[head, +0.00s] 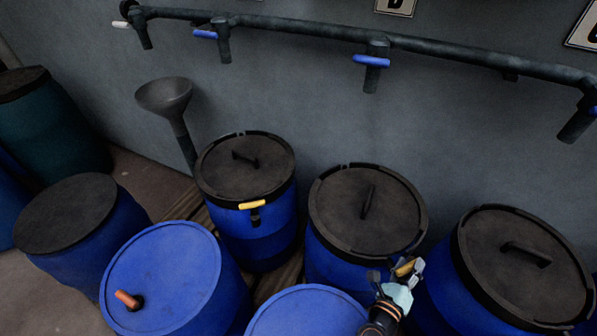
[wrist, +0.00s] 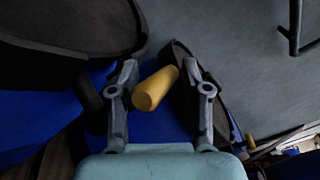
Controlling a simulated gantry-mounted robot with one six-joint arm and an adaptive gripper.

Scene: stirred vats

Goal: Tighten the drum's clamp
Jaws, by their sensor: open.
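A blue drum (head: 325,262) with a black lid (head: 350,215) and a lid handle stands in the middle right of the head view. A yellow clamp lever (head: 403,268) sits at the front right of its rim. My gripper (head: 392,280) is at this lever, coming from below. In the wrist view the yellow lever (wrist: 156,88) lies between the two fingers of my gripper (wrist: 158,85), which are open around it with gaps visible. Whether either finger touches it I cannot tell. The lever's root on the drum is partly hidden.
A similar lidded drum (head: 265,240) with a yellow lever (head: 252,205) stands to the left, another (head: 450,290) close on the right. More blue drums (head: 175,275) stand in front. A pipe with valves (head: 300,30) runs along the wall above; a funnel (head: 165,97) stands at the left.

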